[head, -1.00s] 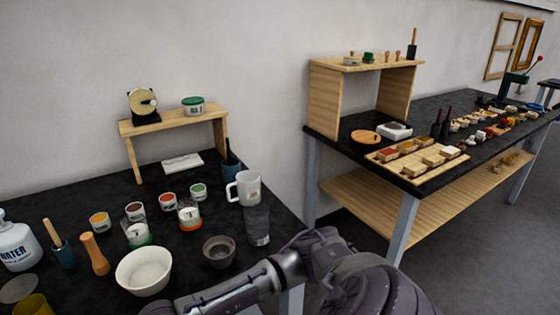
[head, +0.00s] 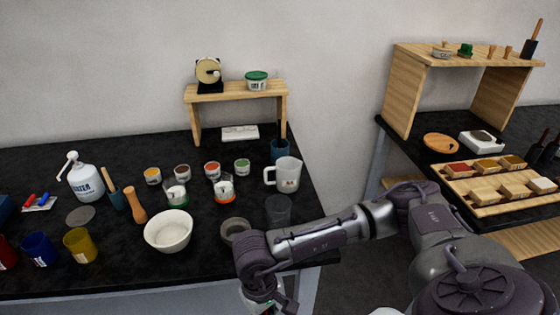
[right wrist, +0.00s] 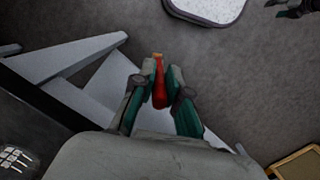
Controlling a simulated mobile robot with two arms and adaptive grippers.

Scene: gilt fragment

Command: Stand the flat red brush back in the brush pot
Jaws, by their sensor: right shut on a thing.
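My right gripper (right wrist: 158,92) is shut on a slim red thing with a pale tan end, which looks like the flat red brush (right wrist: 159,85). In the head view this gripper (head: 264,303) is low at the bottom edge, in front of the dark table, partly cut off. A dark blue pot (head: 279,151) stands at the table's right rear with a dark handle upright in it. Another blue pot (head: 118,201) stands further left with a wooden handle in it. I cannot tell which is the brush pot. My left gripper is not in view.
A white bowl (head: 168,232), a grey bowl (head: 235,230), a clear cup (head: 278,209) and a white jug (head: 287,174) stand near the table's right part. Several small paint jars (head: 212,170) stand behind. A wooden riser (head: 238,92) is at the back.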

